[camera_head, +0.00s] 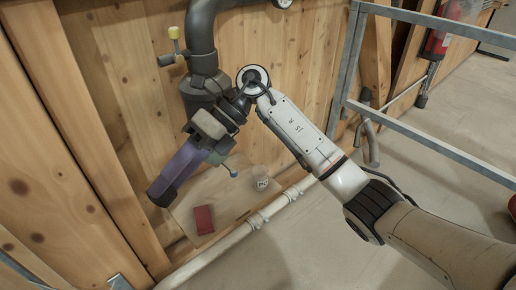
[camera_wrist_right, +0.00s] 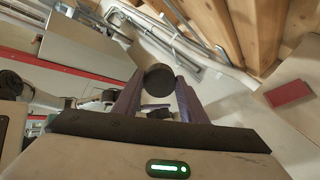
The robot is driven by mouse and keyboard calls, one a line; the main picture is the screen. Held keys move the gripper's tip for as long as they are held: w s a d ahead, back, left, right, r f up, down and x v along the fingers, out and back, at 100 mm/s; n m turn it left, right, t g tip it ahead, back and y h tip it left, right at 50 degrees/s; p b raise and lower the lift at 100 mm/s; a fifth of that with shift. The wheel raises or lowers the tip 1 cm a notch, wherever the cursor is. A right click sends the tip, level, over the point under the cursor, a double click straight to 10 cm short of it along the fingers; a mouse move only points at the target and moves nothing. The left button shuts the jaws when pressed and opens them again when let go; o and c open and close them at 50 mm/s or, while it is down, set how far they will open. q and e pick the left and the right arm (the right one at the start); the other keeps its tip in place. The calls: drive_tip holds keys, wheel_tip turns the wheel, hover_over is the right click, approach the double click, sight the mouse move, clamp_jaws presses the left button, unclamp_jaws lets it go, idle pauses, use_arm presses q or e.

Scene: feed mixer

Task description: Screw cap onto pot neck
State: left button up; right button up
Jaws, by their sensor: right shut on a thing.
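My right gripper (camera_head: 166,190) reaches in from the right, its purple fingers pointing down and left in front of the plank wall. In the right wrist view its two purple fingers (camera_wrist_right: 158,92) are closed on a dark round cap (camera_wrist_right: 159,77), held at the fingertips. In the head view the fingers largely hide the cap; only a dark end shows at their tips. A dark grey vessel-like pipe fitting (camera_head: 194,92) stands behind the gripper, partly covered by it. I cannot tell whether the pot neck is in view. The left gripper is not in view.
A pale board (camera_head: 231,199) lies below the gripper, with a red block (camera_head: 203,219) and a small white labelled container (camera_head: 260,177) on it. A pale pipe (camera_head: 235,235) runs along its front. A metal rail (camera_head: 430,134) stands at the right. Open floor lies at lower right.

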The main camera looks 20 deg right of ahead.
drive_tip(key=w+d+f+m+t+h+b, duration=0.2)
drive_tip(key=w+d+m+t, duration=0.2)
drive_tip(key=d+m+t, duration=0.4)
drive_tip(key=w+d+f+m+t+h+b, duration=0.2)
drive_tip(key=w+d+m+t, duration=0.3)
drive_tip(key=d+m+t, duration=0.4)
drive_tip(key=d+f+t, duration=0.1)
drive_tip(key=d+t, duration=0.1)
drive_tip(key=d, duration=0.2)
drive_tip(key=shift+w+t+b, duration=0.15)
drive_tip(key=shift+t+b, duration=0.15)
drive_tip(key=shift+d, duration=0.1)
drive_tip(key=shift+p+x, duration=0.9)
drive_tip(key=shift+x, duration=1.9)
drive_tip(key=shift+d, duration=0.15)
